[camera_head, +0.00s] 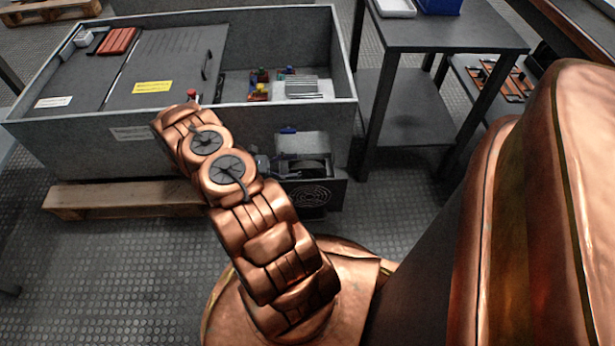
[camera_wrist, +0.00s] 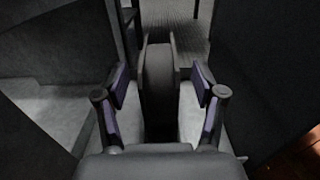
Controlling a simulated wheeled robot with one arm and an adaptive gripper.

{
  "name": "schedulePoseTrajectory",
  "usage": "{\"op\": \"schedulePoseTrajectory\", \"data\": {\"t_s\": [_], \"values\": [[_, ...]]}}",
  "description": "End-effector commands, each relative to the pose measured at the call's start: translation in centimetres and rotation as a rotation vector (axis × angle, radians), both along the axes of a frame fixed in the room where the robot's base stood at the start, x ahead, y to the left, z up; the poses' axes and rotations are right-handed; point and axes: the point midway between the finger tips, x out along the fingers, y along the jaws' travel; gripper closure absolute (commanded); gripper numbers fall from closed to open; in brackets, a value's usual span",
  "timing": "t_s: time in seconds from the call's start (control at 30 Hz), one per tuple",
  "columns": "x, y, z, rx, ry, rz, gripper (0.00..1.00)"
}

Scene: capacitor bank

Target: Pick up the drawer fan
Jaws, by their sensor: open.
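The open drawer (camera_head: 333,150) sticks out low from the front of the large grey cabinet, with a round fan grille on its dark front panel. The drawer fan (camera_head: 312,168) appears as a dark, rounded body behind that panel, partly hidden by my gripper. My gripper (camera_head: 296,168) reaches over the drawer from the left. In the wrist view, my gripper (camera_wrist: 160,92) is open, with one finger on each side of an upright dark rounded body, which looks like the fan (camera_wrist: 158,85). Gaps show between it and both fingers.
The grey cabinet (camera_head: 60,131) rests on a wooden pallet (camera_head: 130,199). Its open bay holds small coloured parts (camera_head: 259,92) and a finned metal block (camera_head: 301,87). A dark table (camera_head: 445,38) stands to the right. Drawer walls lie close around my gripper. The floor at front left is clear.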

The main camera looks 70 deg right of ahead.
Motion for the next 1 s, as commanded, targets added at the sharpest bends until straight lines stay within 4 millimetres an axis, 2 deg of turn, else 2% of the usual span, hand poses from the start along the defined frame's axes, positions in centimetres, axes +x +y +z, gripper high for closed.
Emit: {"op": "schedulePoseTrajectory", "data": {"t_s": [0.17, 0.5, 0.77, 1.0], "values": [[-0.9, -0.4, -0.3, 0.001, 0.003, -0.001, 0.31], [-4.4, -2.0, -0.5, 0.002, 0.002, -0.001, 0.31], [-4.7, -2.2, -0.3, 0.002, 0.001, 0.001, 0.31], [-4.7, -2.2, -0.3, 0.001, 0.002, 0.001, 0.54]]}}
